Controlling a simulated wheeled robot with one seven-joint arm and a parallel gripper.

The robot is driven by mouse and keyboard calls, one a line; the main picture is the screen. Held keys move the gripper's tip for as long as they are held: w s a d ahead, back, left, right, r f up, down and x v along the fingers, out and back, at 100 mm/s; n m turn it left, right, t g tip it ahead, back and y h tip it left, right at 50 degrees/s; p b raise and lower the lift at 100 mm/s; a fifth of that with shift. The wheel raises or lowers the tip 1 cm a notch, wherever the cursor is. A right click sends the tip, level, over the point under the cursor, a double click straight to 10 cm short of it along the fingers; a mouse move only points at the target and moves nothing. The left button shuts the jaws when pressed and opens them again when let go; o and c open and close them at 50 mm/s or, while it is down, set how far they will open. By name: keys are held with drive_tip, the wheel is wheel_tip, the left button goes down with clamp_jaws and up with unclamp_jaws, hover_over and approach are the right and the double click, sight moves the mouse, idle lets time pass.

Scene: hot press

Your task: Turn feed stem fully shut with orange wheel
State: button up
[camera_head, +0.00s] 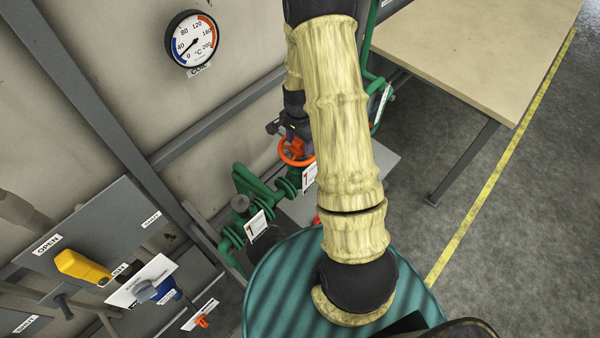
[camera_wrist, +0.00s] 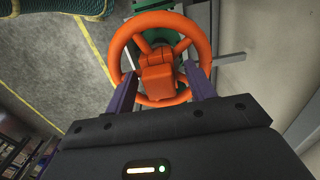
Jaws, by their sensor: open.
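The orange wheel (camera_head: 296,151) sits on the green feed pipework (camera_head: 290,187) in the head view, partly hidden behind my arm. In the wrist view the orange wheel (camera_wrist: 203,40) fills the upper middle, with its hub and an orange block at its centre. My gripper (camera_wrist: 163,82) is open, its two purple fingers reaching to the lower part of the wheel, one on either side of the central block. I cannot tell whether the fingers touch the rim or block. The stem behind the hub is mostly hidden.
A dial gauge (camera_head: 191,39) hangs on the wall. A panel at lower left carries a yellow handle (camera_head: 82,266) and labels. A wooden-topped table (camera_head: 470,50) stands at upper right. Open floor (camera_head: 520,220) with a yellow line lies to the right.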

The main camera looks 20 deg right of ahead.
drive_tip(key=n, duration=0.6)
drive_tip(key=shift+n, duration=0.3)
drive_tip(key=n+p, duration=0.2)
drive_tip(key=n, duration=0.5)
drive_tip(key=shift+r, duration=0.1)
drive_tip(key=n+p, duration=0.1)
drive_tip(key=n, duration=0.3)
drive_tip(key=shift+n, duration=0.4)
